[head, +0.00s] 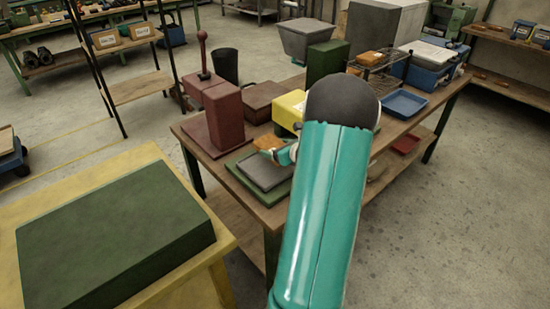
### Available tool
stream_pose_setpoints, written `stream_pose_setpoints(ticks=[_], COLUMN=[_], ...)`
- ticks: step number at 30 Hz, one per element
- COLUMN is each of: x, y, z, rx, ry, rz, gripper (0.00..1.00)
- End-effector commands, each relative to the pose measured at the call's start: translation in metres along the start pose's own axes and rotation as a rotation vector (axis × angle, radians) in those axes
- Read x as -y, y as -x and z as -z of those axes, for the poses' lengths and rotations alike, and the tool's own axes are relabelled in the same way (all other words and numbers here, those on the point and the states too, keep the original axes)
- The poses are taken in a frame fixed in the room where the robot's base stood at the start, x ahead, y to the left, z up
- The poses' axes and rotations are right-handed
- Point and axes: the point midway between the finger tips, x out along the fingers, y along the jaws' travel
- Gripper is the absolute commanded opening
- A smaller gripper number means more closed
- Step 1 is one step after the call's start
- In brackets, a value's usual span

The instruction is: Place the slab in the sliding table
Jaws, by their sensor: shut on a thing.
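My arm reaches over the wooden workbench, and its teal link and dark joint hide part of the bench. My gripper (282,152) is small in the head view, just left of the arm. It is shut on a small orange-brown slab (266,142). The slab is above the far part of a flat grey plate on a green base (264,171), which looks like the sliding table. I cannot tell whether the slab touches the plate. The fingertips are partly hidden.
A dark red block machine (218,110) stands left of the plate, and a yellow block (289,109) behind it. A wire rack (385,60) and blue tray (404,103) are farther right. A green block on a yellow table (110,240) fills the near left. Floor at right is clear.

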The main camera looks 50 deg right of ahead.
Motion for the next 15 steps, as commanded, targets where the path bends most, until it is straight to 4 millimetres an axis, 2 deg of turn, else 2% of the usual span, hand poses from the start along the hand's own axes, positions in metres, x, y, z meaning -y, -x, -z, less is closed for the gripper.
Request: stream_pose_setpoints(ticks=[5,10,15], x=[0.0,0.0,0.0], y=[-0.007,-0.017,-0.02], z=[0.013,0.035,0.038], rx=[0.003,0.002,0.004], ry=[0.0,-0.001,0.003], rz=[-0.001,-0.001,0.0], gripper=[0.42,0.42,0.42])
